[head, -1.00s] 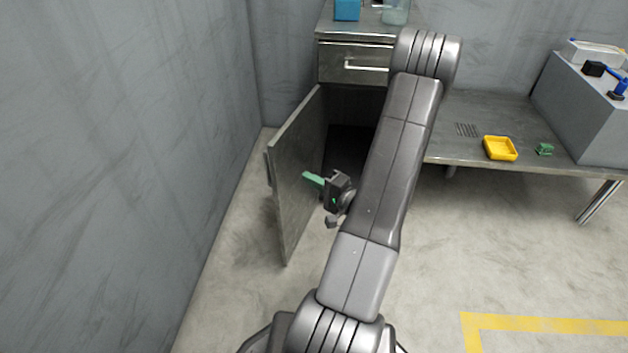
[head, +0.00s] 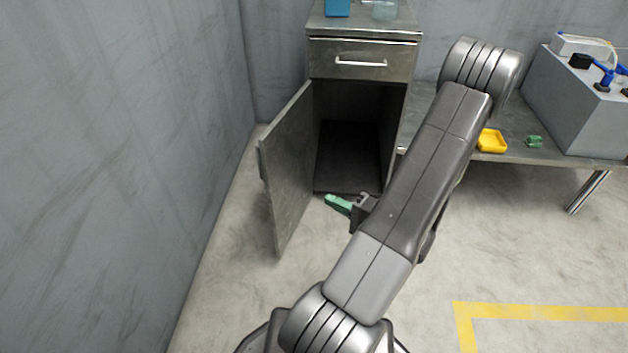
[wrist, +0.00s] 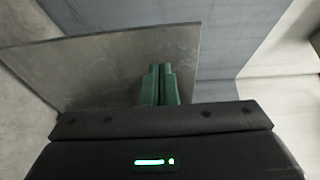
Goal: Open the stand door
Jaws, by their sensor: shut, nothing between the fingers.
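The stand (head: 362,42) is a grey metal cabinet with a drawer on top and a dark open compartment below. Its door (head: 288,170) stands wide open, swung out to the left; the compartment floor shows. My gripper (head: 330,199) has green fingers and is in front of the opening, to the right of the door and apart from it in the head view. In the wrist view the green fingers (wrist: 159,82) are together and empty, with the door panel (wrist: 100,68) behind them. Part of my gripper is hidden by my arm in the head view.
A grey wall (head: 120,150) runs close on the left of the door. A low metal table (head: 520,148) on the right carries a yellow tray (head: 492,141), a small green object (head: 534,141) and a grey box (head: 580,100). The floor in front is clear.

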